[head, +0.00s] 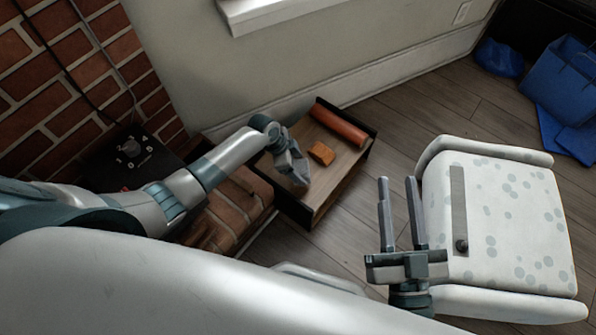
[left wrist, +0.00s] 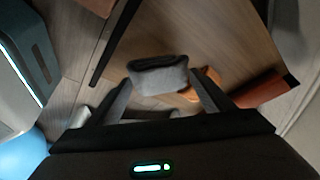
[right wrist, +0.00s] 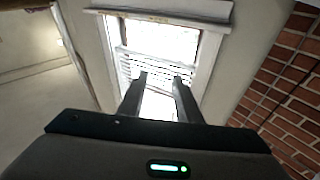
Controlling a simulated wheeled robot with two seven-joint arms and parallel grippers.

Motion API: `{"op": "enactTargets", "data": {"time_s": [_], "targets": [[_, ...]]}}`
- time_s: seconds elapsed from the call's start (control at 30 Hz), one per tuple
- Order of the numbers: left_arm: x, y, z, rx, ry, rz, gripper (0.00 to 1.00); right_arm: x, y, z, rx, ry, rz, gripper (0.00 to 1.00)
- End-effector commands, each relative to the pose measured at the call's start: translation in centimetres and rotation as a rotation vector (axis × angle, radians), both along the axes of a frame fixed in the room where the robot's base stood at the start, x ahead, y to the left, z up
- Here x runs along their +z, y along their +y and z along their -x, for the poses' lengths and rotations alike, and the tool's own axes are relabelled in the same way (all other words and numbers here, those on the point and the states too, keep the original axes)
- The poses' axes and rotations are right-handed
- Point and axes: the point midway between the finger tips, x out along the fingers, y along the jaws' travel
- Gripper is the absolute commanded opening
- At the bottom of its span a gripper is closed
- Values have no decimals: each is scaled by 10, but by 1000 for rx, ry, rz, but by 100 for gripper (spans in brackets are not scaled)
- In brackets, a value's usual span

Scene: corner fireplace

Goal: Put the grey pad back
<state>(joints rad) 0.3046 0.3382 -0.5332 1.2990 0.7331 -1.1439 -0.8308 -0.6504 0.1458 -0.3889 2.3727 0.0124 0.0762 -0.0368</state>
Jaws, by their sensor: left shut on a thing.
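The grey pad (left wrist: 158,76) shows in the left wrist view, between the two fingers of my left gripper (left wrist: 165,92), which is shut on it. In the head view my left gripper (head: 291,167) points down over the near left part of a low wooden tray-like surface (head: 335,185) with dark edges. There the pad is hard to tell apart from the grey fingers. I cannot tell whether the pad touches the wood. My right gripper (head: 397,184) is open and empty, left of the spotted chair; its spread fingers also show in the right wrist view (right wrist: 158,80).
An orange block (head: 321,153) and a red-brown roll (head: 339,127) lie on the wooden surface. A spotted white chair (head: 520,215) stands right. A dark box with a dial (head: 128,165) sits by the brick wall. Blue bags (head: 560,85) lie far right. Floor between tray and chair is clear.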

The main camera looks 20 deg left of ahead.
Motion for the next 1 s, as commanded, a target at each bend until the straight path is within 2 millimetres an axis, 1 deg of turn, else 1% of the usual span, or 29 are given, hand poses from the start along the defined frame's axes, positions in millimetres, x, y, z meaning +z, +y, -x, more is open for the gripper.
{"op": "enactTargets", "data": {"time_s": [0.07, 0.17, 0.4, 0.5, 0.63, 0.9, 0.93, 0.97, 1.0], "targets": [[-4, 0, 0, 1, 1, 1, 56, 2, 0, 1, 0, -15, -5, 31], [-12, -1, 0, 1, 1, 1, 56, 10, 1, 6, 0, -67, -24, 31], [-34, 0, 0, 1, 2, 0, 56, 37, 1, 21, -3, -218, -82, 31], [-38, -1, 0, 0, 0, 0, 56, 45, 1, 26, -5, -258, -97, 31], [-39, 0, 0, -1, 0, 0, 56, 48, 1, 29, -5, -274, -104, 31], [-40, 0, 0, 0, 0, 0, 56, 48, 0, 28, -6, -276, -104, 31], [-40, 0, 0, 0, 0, 0, 77, 49, 0, 28, -6, -279, -105, 31], [-40, 0, 0, 0, 0, 0, 84, 49, 0, 28, -6, -279, -105, 31], [-40, 0, 0, 0, 0, 0, 93, 49, 0, 28, -6, -279, -105, 31]]}}
